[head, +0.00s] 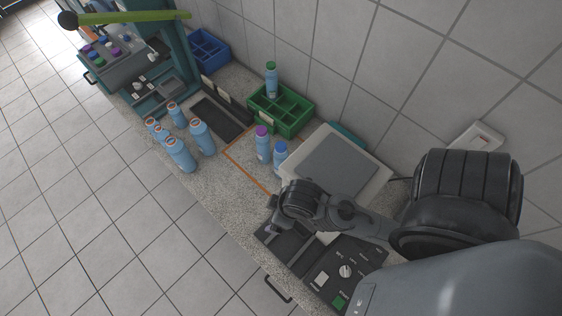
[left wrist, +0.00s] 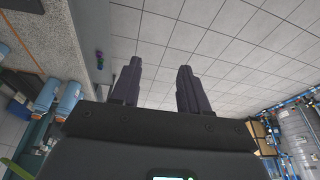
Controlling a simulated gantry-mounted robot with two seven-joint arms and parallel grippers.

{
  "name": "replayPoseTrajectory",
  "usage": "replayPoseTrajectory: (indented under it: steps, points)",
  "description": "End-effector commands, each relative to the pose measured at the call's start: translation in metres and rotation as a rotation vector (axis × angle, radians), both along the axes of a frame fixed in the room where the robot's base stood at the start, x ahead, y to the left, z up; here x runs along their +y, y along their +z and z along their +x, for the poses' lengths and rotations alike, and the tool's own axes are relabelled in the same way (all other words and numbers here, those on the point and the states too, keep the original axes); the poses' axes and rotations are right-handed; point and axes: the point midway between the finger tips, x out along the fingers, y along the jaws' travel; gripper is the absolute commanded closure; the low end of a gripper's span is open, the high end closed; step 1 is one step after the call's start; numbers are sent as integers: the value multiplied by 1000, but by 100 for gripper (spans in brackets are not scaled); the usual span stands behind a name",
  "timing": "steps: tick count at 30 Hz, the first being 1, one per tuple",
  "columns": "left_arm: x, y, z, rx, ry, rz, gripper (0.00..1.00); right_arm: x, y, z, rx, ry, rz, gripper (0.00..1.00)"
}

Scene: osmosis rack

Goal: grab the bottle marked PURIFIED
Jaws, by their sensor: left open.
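Several light blue bottles stand on the counter in the head view; no label is readable, so I cannot tell which is marked PURIFIED. One with a green cap (head: 271,80) stands in the green crate (head: 292,126). A purple-capped bottle (head: 263,147) and a blue-capped bottle (head: 280,157) stand side by side before the grey-topped device. A group with orange-ringed white caps (head: 181,156) stands further left. My left gripper (left wrist: 157,88) is open and empty in the left wrist view, with blue bottles (left wrist: 68,98) off to its left.
A grey-topped device (head: 337,166) sits against the tiled wall, right of the bottles. A black control panel (head: 340,272) is at the front right. A teal rack (head: 180,60) and blue crate (head: 207,50) stand at the far left. Bare counter shows around the orange outline (head: 238,166).

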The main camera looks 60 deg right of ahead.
Motion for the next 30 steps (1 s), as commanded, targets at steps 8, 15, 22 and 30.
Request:
replayPoseTrajectory:
  steps: [8,15,22,30]
  points:
    - [-1,1,1,-3,3,-5,55,-1,0,0,0,-2,-2,5]
    - [-4,1,2,-4,8,-14,23,-3,0,0,-1,2,-9,5]
    - [-4,2,2,-5,8,-15,5,-4,0,1,-2,5,-13,5]
    - [-2,2,2,-6,2,-5,5,-4,0,1,-3,4,-11,5]
